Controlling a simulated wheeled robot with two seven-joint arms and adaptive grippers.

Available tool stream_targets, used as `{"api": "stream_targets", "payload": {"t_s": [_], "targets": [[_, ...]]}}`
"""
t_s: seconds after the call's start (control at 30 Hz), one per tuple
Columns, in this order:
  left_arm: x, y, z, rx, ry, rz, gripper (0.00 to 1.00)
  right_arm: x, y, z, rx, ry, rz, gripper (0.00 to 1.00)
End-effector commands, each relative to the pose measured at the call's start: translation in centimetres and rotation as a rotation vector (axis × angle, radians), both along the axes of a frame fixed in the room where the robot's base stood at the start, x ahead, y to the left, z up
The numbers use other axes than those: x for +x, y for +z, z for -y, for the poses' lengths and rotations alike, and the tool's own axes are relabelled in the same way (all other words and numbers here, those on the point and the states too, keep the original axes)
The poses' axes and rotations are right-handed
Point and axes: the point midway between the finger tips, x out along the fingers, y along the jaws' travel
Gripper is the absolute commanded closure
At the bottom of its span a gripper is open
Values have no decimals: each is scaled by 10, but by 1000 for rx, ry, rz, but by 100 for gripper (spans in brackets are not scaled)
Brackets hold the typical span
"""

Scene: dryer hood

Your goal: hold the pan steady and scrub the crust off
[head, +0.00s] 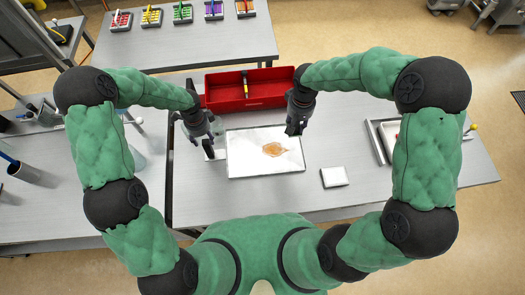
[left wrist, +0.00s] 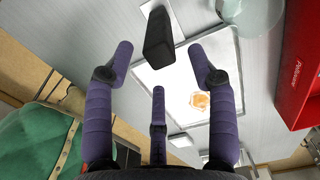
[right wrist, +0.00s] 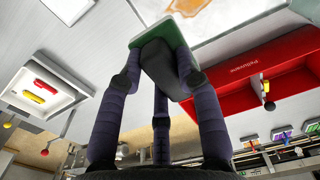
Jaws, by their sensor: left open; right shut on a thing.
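The pan (head: 240,165) is a flat, pale metal sheet on the table, with an orange-brown crust patch (head: 274,149) right of its middle. The crust also shows in the left wrist view (left wrist: 199,101). My left gripper (head: 207,147) is at the pan's left edge. Its fingers are open on either side of a black block-shaped handle (left wrist: 158,40), with visible gaps. My right gripper (head: 295,129) is shut on a scrubber with a black grip (right wrist: 160,62) and a green pad (right wrist: 182,33). The scrubber is near the pan's upper right corner; whether it touches the pan cannot be told.
A red bin (head: 250,103) stands behind the pan. A small white-topped square (head: 334,177) lies right of the pan. A tray (head: 378,143) with red and yellow items is further right. A clear vessel (left wrist: 250,14) stands near the left gripper. The table's front is mostly clear.

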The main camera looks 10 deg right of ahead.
Motion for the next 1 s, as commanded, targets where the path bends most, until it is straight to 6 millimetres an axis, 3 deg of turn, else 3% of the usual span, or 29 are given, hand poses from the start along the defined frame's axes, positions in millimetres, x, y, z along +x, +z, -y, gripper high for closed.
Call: {"api": "stream_targets", "payload": {"t_s": [0.1,0.4,0.87,0.9,1.0], "targets": [[-1,-20,0,-1,0,-2,43,0,-15,0,0,0,0,92],[0,-49,0,0,0,-1,43,0,-35,0,0,0,1,92],[0,-56,0,-1,1,0,43,0,-39,0,0,0,1,92],[0,-56,0,-1,1,0,46,0,-39,0,0,0,1,92],[0,-56,0,-1,0,0,74,0,-39,0,0,0,1,92]]}}
